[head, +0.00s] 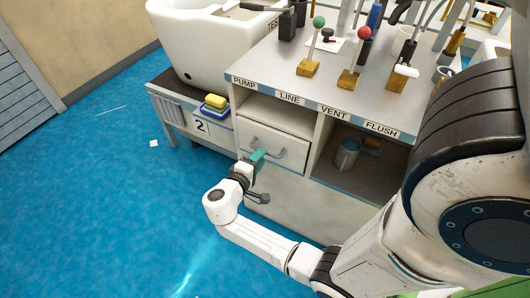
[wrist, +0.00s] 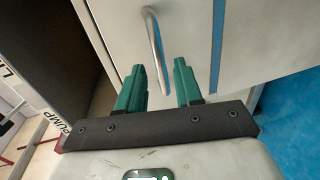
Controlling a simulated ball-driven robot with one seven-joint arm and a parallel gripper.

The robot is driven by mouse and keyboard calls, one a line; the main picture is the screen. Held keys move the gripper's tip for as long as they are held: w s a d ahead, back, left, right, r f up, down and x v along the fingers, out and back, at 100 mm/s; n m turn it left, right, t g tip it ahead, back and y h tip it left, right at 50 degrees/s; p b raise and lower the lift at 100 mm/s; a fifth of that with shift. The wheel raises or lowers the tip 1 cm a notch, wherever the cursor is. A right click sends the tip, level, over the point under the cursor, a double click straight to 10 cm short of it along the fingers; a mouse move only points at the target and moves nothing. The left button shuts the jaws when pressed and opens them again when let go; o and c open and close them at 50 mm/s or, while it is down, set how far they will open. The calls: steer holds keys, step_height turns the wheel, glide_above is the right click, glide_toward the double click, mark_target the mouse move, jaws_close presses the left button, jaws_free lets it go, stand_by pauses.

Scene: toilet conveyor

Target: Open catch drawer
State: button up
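The catch drawer (head: 262,138) is a pale front below an open shelf in the cabinet, and it looks closed. Its grey bar handle (head: 281,155) runs across the front; in the wrist view the handle (wrist: 155,42) curves down towards the gap between my fingertips. My gripper (head: 258,157) is in front of the drawer near the left part of the handle. In the wrist view my gripper (wrist: 160,66) has its two green fingers apart, with nothing held between them. Whether a finger touches the handle cannot be told.
An open compartment with a blue-grey jug (head: 347,155) is right of the drawer. Levers marked PUMP to FLUSH are on top.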

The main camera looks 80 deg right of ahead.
steer(key=shift+x, duration=2.3)
jaws_close()
steer(key=shift+a, duration=0.1)
